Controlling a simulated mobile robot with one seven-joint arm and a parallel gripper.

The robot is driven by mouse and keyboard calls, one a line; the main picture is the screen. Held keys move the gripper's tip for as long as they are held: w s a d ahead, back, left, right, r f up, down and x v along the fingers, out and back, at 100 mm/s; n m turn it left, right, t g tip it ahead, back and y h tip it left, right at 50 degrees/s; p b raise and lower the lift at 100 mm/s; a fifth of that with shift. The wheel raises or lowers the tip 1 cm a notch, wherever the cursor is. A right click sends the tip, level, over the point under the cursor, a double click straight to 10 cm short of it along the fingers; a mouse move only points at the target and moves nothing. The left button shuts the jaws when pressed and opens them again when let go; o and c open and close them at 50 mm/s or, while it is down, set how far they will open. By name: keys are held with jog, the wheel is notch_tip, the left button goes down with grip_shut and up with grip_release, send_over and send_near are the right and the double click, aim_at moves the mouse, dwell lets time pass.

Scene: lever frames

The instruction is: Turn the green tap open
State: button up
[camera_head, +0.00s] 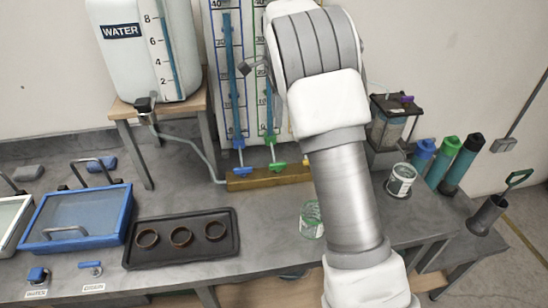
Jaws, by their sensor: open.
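The green tap (277,166) is at the foot of the green-marked tube (262,90) on the white gauge board. A blue tap (239,171) is at its left, at the foot of the blue-marked tube (231,90). Both tubes stand over a wooden base block (252,179) on the grey bench. The tap handles are small here, and I cannot tell their setting. My arm rises across the picture just right of the green tap and covers the right part of the board.
A water tank (140,62) on a wooden stand is at left, its hose (185,141) running toward the board. A black tray (180,256) with rings and a blue-framed lid (80,217) lie in front. Right are a can (401,180) and capped cylinders (462,162). A glass (311,220) stands beside my arm.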

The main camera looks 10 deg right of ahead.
aim_at(276, 164)
notch_tip(276, 164, down, 18)
jog(key=shift+w+r, duration=0.1)
jog(key=shift+r, duration=0.05)
dwell(0.4)
grip_shut()
